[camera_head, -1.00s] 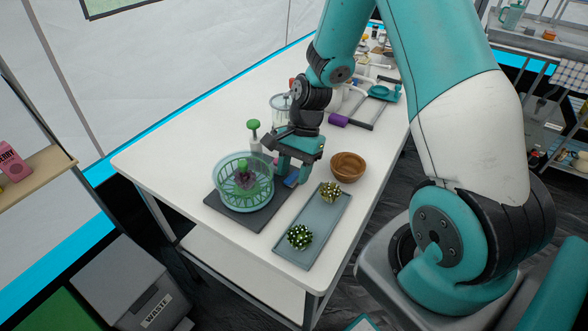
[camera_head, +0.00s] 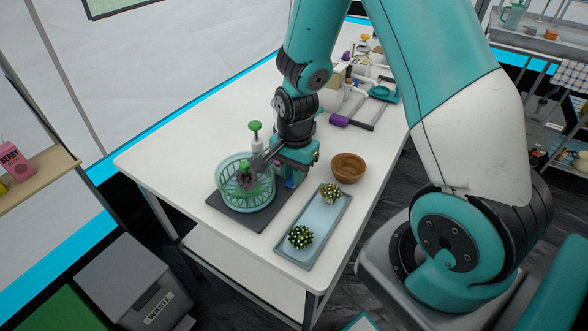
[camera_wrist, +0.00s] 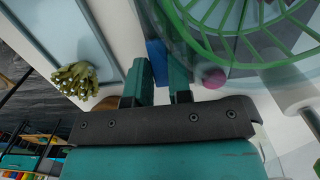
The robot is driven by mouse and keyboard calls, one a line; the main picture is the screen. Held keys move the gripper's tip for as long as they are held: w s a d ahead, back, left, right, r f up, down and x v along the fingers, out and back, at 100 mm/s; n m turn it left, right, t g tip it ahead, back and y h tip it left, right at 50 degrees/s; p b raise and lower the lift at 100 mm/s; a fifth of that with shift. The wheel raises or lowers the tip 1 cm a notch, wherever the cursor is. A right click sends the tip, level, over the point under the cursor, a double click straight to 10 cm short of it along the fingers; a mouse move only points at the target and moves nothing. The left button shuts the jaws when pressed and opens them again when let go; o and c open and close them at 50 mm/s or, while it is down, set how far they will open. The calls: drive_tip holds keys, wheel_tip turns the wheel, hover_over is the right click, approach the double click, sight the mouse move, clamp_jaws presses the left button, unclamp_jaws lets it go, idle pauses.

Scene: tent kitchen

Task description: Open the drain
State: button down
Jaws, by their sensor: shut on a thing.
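A clear round bowl (camera_head: 225,200) with a green slatted basket (camera_head: 234,182) stands on a dark mat (camera_head: 258,218). My gripper (camera_head: 286,178) is low at the bowl's right side. In the wrist view its two teal fingers (camera_wrist: 160,82) are around a small blue piece (camera_wrist: 156,52) beside the bowl wall and shut on it. A pink round piece (camera_wrist: 213,77) is at the bowl's edge, right of the fingers. The drain's opening cannot be made out.
A grey-blue tray (camera_head: 312,228) with two spiky cactus-like balls (camera_head: 300,237) lies right of the mat. A wooden bowl (camera_head: 348,167) stands behind it. A green-topped bottle (camera_head: 256,138) is close behind the basket. The white table's (camera_head: 165,158) left part is clear.

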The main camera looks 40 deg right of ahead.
drive_tip(key=c, duration=1)
unclamp_jaws()
drive_tip(key=shift+c, duration=0.2)
wheel_tip(320, 180, up, 17)
drive_tip(key=d+p, duration=0.1)
drive_tip(key=shift+w+r, duration=0.2)
